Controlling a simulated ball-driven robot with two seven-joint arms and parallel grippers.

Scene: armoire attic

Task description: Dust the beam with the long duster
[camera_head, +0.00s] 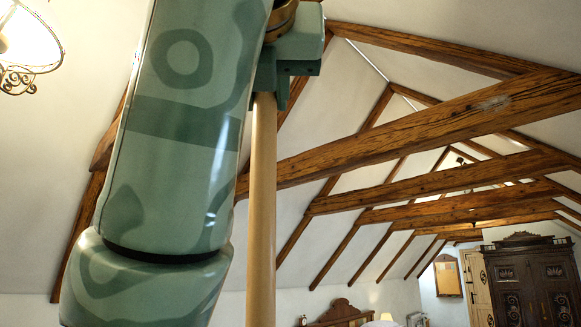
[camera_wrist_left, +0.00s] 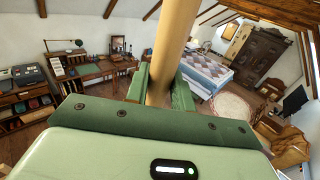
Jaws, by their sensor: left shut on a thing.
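My left gripper (camera_head: 290,68) is raised at the top of the head view, partly behind my own arm. It is shut on the pale wooden handle (camera_head: 262,210) of the long duster. The handle hangs down out of the bottom of the head view. In the left wrist view the handle (camera_wrist_left: 170,45) stands between the two green fingers and runs out at the top. The duster's head is in neither view. The nearest brown beam (camera_head: 400,135) crosses behind the handle, rising to the right. A greyish patch (camera_head: 490,103) lies on it near the right. My right gripper is not in view.
A lamp (camera_head: 28,42) hangs at the upper left. More beams (camera_head: 430,185) lie farther back. A dark armoire (camera_head: 530,280) stands at the far right. The wrist view shows a desk (camera_wrist_left: 95,70), a bed (camera_wrist_left: 210,68) and an armchair (camera_wrist_left: 291,150) below.

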